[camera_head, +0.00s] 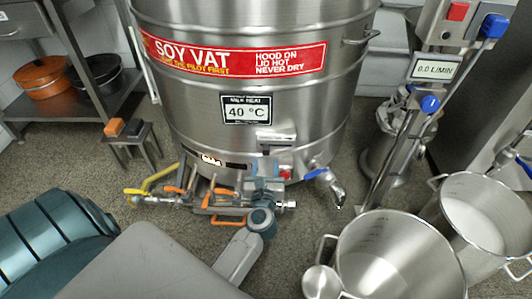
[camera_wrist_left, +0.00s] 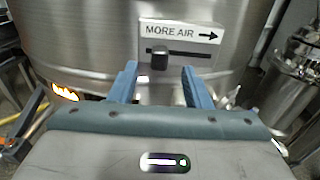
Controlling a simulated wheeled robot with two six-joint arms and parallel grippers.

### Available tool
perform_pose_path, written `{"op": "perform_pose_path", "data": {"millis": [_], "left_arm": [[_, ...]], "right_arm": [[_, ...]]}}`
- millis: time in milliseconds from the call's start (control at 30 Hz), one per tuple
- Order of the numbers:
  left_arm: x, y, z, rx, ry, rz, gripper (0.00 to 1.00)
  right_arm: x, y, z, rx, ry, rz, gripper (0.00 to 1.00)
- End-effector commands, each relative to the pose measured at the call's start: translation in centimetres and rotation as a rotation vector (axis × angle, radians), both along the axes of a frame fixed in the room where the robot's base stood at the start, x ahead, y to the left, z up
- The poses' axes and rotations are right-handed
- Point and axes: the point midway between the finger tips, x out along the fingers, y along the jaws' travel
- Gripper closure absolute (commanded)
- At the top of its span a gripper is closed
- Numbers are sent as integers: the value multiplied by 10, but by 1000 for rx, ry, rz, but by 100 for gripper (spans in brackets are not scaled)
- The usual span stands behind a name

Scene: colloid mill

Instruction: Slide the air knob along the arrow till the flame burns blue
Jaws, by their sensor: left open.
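The steel soy vat (camera_head: 250,110) fills the centre of the head view. In the left wrist view, its MORE AIR plate (camera_wrist_left: 180,32) has an arrow pointing right. Below it, the dark air knob (camera_wrist_left: 159,60) sits near the left end of a horizontal slot (camera_wrist_left: 190,53). My left gripper (camera_wrist_left: 161,80) is open, its two blue fingers on either side of the knob with gaps visible; contact cannot be seen. It also shows low at the vat front in the head view (camera_head: 263,168), hiding the knob there. The flame (camera_wrist_left: 65,91) looks yellow-orange and white.
Orange-handled valves and pipes (camera_head: 215,195) crowd below the vat, beside my left gripper. A blue-handled tap (camera_head: 318,174) is to their right. Large steel pots (camera_head: 400,255) stand at lower right. A filling stand (camera_head: 405,140) rises behind them.

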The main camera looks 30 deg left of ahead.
Motion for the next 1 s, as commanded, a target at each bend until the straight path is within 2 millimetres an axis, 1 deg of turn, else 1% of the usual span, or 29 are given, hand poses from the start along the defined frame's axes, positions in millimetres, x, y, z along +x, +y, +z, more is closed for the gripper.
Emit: {"op": "perform_pose_path", "data": {"millis": [33,100,300,467,700,767,800,867,933,1000], "left_arm": [[10,6,0,3,-2,-1,56],[21,12,0,4,-1,-2,56],[42,26,0,3,1,-1,56],[49,30,0,3,1,-1,56],[49,30,0,3,2,-1,56],[49,30,0,3,2,-1,66],[49,30,0,3,2,-1,74],[49,30,0,3,2,-1,86],[49,30,0,3,2,-2,100],[49,30,0,3,2,-2,100]], "right_arm": [[0,0,-2,1,-1,-1,100],[0,0,-3,3,-1,-2,100],[0,0,-5,7,-3,-5,100],[0,0,-5,8,-4,-6,100],[0,0,-5,8,-4,-6,100],[0,0,-5,8,-4,-6,100],[0,0,-5,8,-4,-6,100],[0,0,-5,8,-4,-6,100],[0,0,-5,8,-4,-6,100],[0,0,-5,8,-4,-6,100]]}}
